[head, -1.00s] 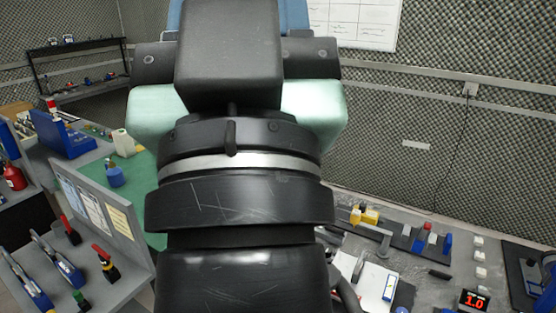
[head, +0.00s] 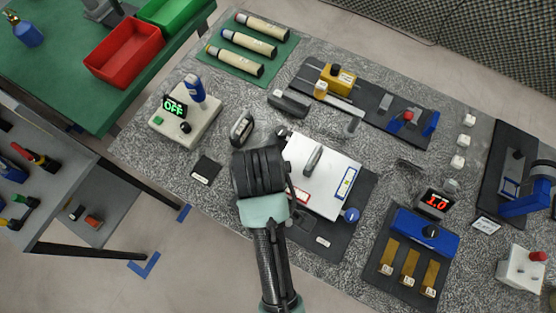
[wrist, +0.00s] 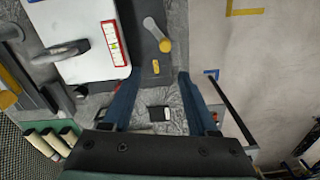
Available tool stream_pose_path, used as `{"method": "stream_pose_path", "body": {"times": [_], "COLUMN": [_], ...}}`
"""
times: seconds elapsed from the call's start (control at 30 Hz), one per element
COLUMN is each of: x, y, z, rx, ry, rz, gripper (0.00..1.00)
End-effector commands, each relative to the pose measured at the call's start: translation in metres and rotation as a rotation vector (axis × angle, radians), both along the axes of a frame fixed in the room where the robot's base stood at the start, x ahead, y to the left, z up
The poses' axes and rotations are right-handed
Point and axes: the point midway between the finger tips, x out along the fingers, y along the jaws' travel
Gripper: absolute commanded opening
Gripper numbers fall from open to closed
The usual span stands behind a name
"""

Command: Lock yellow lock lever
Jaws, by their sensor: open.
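The yellow lock lever (wrist: 165,45) shows in the wrist view, with a rounded yellow end and a pale grey round part beside it. It sits on a dark base plate, next to the red-labelled edge of the white-lidded box (wrist: 85,60). In the head view the same box (head: 325,185) is right of my arm, and I cannot make out the yellow lever there. My gripper (wrist: 157,85) is open and empty, its blue fingers spread. In the wrist view the lever lies just beyond the fingertips. The fingertips are hidden in the head view.
A blue knob (head: 350,214) is at the box's right corner. A small black pad (head: 206,170) and the OFF switch box (head: 186,118) are left of my arm. The blue unit with brass strips (head: 425,232) is at right. Bare floor borders the table's front edge.

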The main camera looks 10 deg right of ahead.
Motion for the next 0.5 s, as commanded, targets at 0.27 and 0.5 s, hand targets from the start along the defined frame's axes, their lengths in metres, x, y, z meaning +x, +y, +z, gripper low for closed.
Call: {"method": "stream_pose_path", "body": {"times": [0.27,0.5], "x": [-0.01,-0.01], "y": [-0.001,-0.001], "z": [-0.032,-0.08], "rx": [-0.004,-0.004], "ry": [0.036,0.035], "rz": [0.011,0.009], "gripper": [0.59,0.59]}}
